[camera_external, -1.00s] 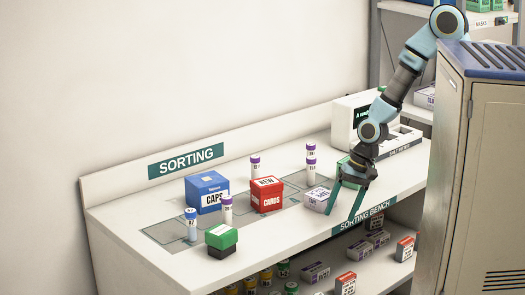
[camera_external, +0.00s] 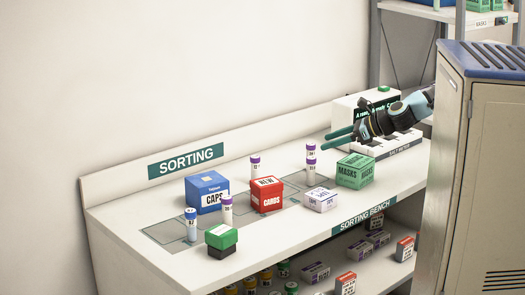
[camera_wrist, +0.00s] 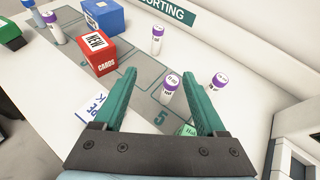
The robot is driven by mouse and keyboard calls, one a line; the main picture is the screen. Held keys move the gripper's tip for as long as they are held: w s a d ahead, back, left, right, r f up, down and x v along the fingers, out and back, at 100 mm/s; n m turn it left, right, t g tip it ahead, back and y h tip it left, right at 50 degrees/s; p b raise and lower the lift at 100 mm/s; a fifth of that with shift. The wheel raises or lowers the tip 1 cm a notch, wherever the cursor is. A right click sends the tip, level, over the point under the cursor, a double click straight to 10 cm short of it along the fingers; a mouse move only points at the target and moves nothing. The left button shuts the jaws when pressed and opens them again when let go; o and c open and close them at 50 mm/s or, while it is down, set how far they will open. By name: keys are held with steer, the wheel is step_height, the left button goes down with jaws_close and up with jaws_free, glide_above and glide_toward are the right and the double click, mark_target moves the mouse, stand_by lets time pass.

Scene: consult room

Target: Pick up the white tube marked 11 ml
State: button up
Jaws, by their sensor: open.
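White tubes with purple caps stand upright on the bench. Two stand close together right of centre: a nearer tube (camera_external: 310,173) and one behind it (camera_external: 310,151). Another tube (camera_external: 255,167) stands behind the red box, and one (camera_external: 227,211) near the blue box. In the wrist view, one tube (camera_wrist: 171,94) shows between my fingers and another (camera_wrist: 217,87) beyond the right finger. The printed marks are too small to tell surely which says 11 ml. My gripper (camera_wrist: 160,74) is open and empty; in the external view it (camera_external: 326,140) is raised above the bench, its fingers pointing left.
A red cards box (camera_external: 266,196), blue caps box (camera_external: 207,193), white box (camera_external: 320,200) and green masks box (camera_external: 355,171) stand on the bench. A blue-capped tube (camera_external: 191,226) and small green-topped box (camera_external: 221,240) are at left. A cabinet (camera_external: 498,170) stands at right.

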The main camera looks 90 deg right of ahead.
steer(key=s+d+r+m, duration=0.1)
steer(key=d, duration=0.1)
glide_toward(311, 172)
steer(key=w+d+r, duration=0.1)
steer(key=w, duration=0.1)
steer(key=shift+m+h, duration=0.3)
steer(key=shift+h, duration=0.1)
steer(key=x, duration=0.5)
steer(key=shift+w+d+r+p, duration=0.15)
steer(key=shift+p, duration=0.25)
steer(key=shift+r+p+x, duration=0.2)
steer(key=shift+p+x, duration=0.3)
steer(key=shift+x, duration=0.8)
steer(key=shift+r+p+x, duration=0.15)
steer(key=shift+p+x, duration=0.3)
steer(key=shift+x, duration=0.9)
steer(key=shift+w+d, duration=0.1)
steer(key=shift+c, duration=0.4)
jaws_close()
